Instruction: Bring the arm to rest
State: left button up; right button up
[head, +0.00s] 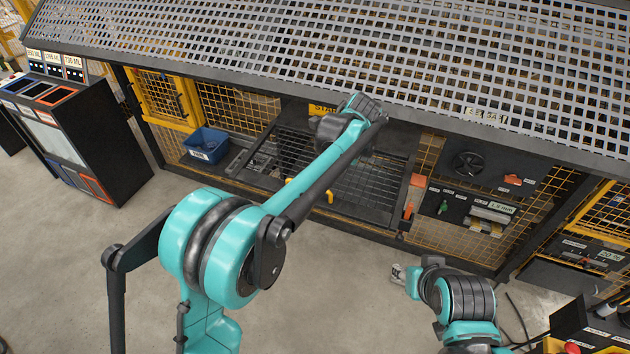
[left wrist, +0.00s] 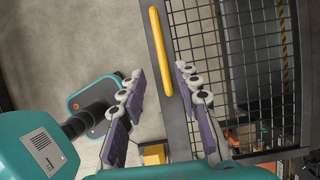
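My left arm reaches from the lower left of the head view to the dark mesh panel (head: 345,175) of the caged station. Its gripper is hidden there behind the wrist. In the left wrist view my left gripper (left wrist: 160,72) is open, its two padded fingers apart with nothing held. A yellow bar handle (left wrist: 160,40) on the mesh panel's frame shows in line with the gap, beyond the fingertips. My right arm is folded low at the lower right of the head view. Its gripper (head: 398,274) is only partly seen, pointing left, and its fingers are unclear.
A perforated grey canopy (head: 330,45) overhangs the station. A blue bin (head: 206,144) stands inside at the left. A control panel (head: 475,190) with a red switch is at the right. A black sorting cabinet (head: 85,130) stands far left. The concrete floor (head: 345,285) in front is clear.

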pick_arm(q)
jog(key=shift+s+d+r, duration=0.1)
jog(key=shift+d+r, duration=0.1)
jog(key=shift+r, duration=0.3)
jog(key=s+a+f+n+t+h+b, duration=0.2)
jog(key=s+a+n+b, duration=0.4)
jog(key=s+a+n, duration=0.55)
jog(key=s+a+f+n+t+h+b, duration=0.2)
jog(key=s+f+n+b, duration=0.3)
jog(key=s+f+n, duration=0.5)
jog(key=s+a+f+t, duration=0.1)
jog(key=s, duration=0.4)
jog(key=shift+s+a+f+b, duration=0.15)
jog(key=shift+s+f+b, duration=0.15)
jog(key=shift+f+b, duration=0.1)
